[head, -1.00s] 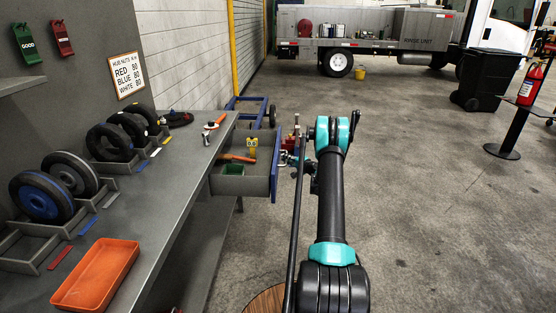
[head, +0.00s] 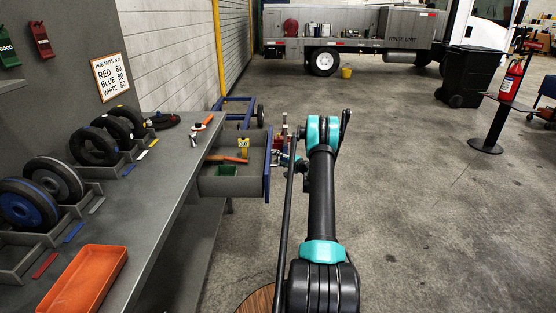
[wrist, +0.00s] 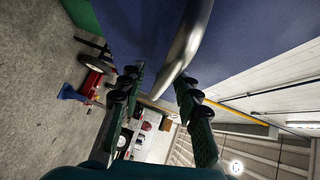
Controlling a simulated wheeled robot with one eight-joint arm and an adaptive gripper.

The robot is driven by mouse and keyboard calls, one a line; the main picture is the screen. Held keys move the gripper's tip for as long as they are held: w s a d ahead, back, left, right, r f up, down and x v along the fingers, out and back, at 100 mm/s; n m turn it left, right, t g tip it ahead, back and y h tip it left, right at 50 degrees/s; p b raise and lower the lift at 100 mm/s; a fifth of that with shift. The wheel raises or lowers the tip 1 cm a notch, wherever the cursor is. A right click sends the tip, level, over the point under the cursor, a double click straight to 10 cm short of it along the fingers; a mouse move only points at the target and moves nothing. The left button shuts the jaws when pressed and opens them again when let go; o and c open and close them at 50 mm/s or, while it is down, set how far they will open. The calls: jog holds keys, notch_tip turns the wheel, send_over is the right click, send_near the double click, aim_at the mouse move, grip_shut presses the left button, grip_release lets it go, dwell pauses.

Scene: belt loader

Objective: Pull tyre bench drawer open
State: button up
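The tyre bench drawer (head: 232,187) stands pulled out from the grey bench (head: 150,215), with its inside in view. Its blue front panel (head: 267,165) faces right and also fills the top of the wrist view (wrist: 255,45). A curved silver handle (wrist: 183,48) stands out from that panel. My gripper (wrist: 158,78) has its two green fingers apart with the handle between them. The handle lies close to the right finger, with a gap to the left one; contact is unclear. In the head view my gripper (head: 284,160) is just right of the drawer front, partly hidden by my arm.
The drawer holds a green box (head: 228,170), an orange-handled tool (head: 229,158) and a yellow item (head: 243,146). Wheels (head: 30,203) and an orange tray (head: 85,280) are on the bench. A blue trolley (head: 235,103) stands behind.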

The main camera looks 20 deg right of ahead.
jog(key=v, duration=1.2)
dwell(0.4)
